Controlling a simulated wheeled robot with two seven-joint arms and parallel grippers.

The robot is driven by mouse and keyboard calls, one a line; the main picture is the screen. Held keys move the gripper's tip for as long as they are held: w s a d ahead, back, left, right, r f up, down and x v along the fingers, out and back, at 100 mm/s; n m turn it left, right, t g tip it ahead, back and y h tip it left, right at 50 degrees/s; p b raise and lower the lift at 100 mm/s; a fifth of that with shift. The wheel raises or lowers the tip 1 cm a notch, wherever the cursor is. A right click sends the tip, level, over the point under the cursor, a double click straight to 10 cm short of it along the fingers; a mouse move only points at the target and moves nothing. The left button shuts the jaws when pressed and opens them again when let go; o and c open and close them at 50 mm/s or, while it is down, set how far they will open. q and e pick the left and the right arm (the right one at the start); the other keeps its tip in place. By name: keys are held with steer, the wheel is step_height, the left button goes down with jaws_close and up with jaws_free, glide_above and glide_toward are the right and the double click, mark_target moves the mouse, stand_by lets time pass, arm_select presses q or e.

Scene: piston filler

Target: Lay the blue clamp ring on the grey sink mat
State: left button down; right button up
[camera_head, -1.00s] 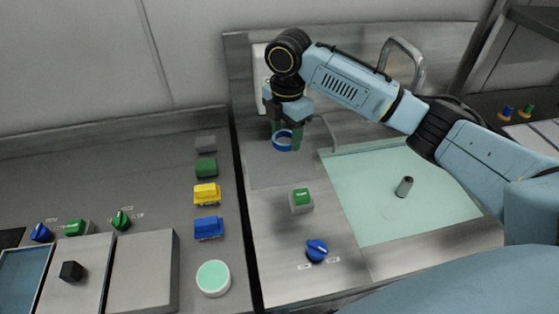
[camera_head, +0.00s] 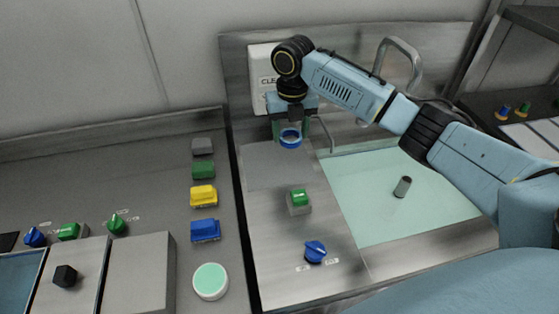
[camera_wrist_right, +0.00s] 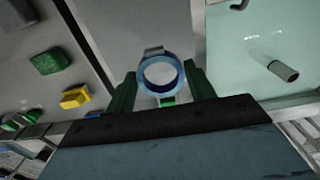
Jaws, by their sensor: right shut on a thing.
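The blue clamp ring (camera_head: 291,142) is held between the green fingers of my right gripper (camera_head: 290,130). In the right wrist view, the ring (camera_wrist_right: 161,74) sits between the two fingertips of the same gripper (camera_wrist_right: 162,87), its opening facing the camera. The grey sink mat (camera_head: 268,170) lies flat on the steel counter left of the sink. In the head view the ring appears over the mat's far right part; its height above the mat is hard to tell. My left gripper is not in view.
A green button box (camera_head: 299,201) and a blue knob (camera_head: 315,251) stand nearer on the counter. The sink (camera_head: 385,205) with a small dark cylinder (camera_head: 402,187) is right of the mat. A white sign (camera_head: 262,75) is behind. The mat's left and near parts are clear.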

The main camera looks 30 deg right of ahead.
mark_target(289, 167)
step_height(289, 167, down, 10)
steer(key=shift+r+b, duration=0.15)
steer(key=shift+b, duration=0.4)
steer(key=shift+f, duration=0.2)
steer(key=o, duration=1)
step_height(289, 167, up, 12)
steer(key=shift+r+p, duration=0.25)
steer(key=shift+p, duration=0.45)
